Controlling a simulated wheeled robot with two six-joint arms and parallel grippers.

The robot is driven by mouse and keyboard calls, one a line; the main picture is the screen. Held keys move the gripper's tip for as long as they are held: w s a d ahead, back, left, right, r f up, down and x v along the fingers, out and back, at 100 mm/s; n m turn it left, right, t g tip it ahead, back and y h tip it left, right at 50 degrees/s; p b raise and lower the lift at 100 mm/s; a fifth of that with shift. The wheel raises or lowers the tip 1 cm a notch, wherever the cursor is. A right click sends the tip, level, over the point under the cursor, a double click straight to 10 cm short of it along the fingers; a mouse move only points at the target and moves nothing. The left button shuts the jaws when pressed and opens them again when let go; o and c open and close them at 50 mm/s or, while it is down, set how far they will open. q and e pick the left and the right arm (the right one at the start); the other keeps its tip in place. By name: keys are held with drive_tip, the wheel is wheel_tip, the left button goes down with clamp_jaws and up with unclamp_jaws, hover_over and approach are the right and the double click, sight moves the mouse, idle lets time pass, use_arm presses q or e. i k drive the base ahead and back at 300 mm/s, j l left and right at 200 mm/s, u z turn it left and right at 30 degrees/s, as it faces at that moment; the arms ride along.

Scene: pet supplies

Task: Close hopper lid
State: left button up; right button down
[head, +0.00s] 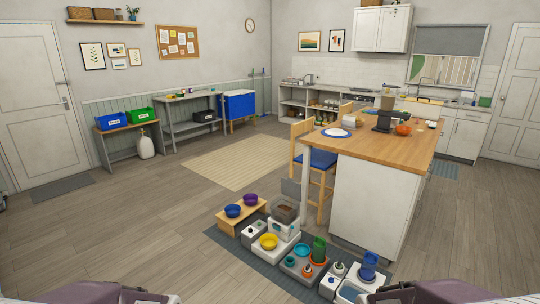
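The pet feeder's hopper (286,215) is a grey, see-through-looking bin on a white base, on the dark floor mat in the lower middle. Brown food shows inside its open top. A grey lid (291,188) stands raised at the hopper's back edge, tilted up and apart from the front rim. The feeder is small in the view, so the hinge is not clear. Parts of my two arms show at the bottom edge, left and right of the mat, well short of the hopper. My gripper fingers are not in view.
Around the feeder on the mat (225,245) are a yellow bowl (268,241), a wooden stand with two bowls (242,211), and several bottles and dispensers. The wood-topped island (362,200) and a blue-seated chair (318,160) stand close behind right. Floor at left is clear.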

sight(289, 188)
drive_tip(key=i+j+u, duration=0.2)
drive_tip(key=i, duration=0.3)
drive_tip(key=i+u, duration=0.2)
drive_tip(key=i, duration=0.35)
drive_tip(key=i+l+u, duration=0.2)
drive_tip(key=i, duration=0.3)
drive_tip(key=i+u, duration=0.2)
drive_tip(key=i, duration=0.35)
drive_tip(key=i+l+u, duration=0.2)
drive_tip(key=i, duration=0.3)
drive_tip(key=i+j+z, duration=0.15)
drive_tip(key=i, duration=0.5)
drive_tip(key=i+j+z, duration=0.15)
drive_tip(key=i, duration=0.5)
drive_tip(key=i+l+z, duration=0.1)
drive_tip(key=i+z, duration=0.15)
drive_tip(key=z, duration=0.15)
drive_tip(key=i+z, duration=0.2)
drive_tip(key=z, duration=0.2)
drive_tip(key=i+z, duration=0.25)
drive_tip(key=z, duration=0.15)
drive_tip(key=i+j+z, duration=0.2)
drive_tip(key=z, duration=0.15)
